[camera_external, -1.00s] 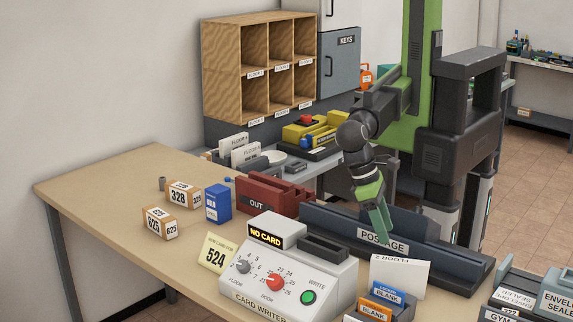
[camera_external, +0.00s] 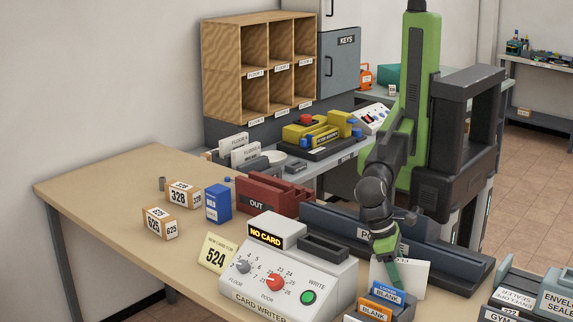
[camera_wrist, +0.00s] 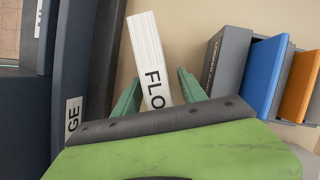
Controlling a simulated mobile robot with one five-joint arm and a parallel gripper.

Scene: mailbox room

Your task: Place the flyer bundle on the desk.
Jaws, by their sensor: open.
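A white flyer bundle (camera_external: 415,274) with a floor label stands at the right of the tan desk (camera_external: 110,195), in front of the postage unit. In the wrist view the flyer bundle (camera_wrist: 147,45) shows "FLO" and lies between my two green fingers. My gripper (camera_external: 387,268) points down over the bundle. In the wrist view my gripper (camera_wrist: 160,92) is open, with a finger on each side of the bundle and visible gaps. The bundle's lower part is hidden by my gripper.
The dark postage unit (camera_external: 330,218) is right behind. Blue and orange blank card boxes (camera_external: 376,308) stand close in front. The card writer (camera_external: 290,275) is to the left. Two more white floor-labelled bundles (camera_external: 240,150) stand farther back. The desk's left part is mostly clear.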

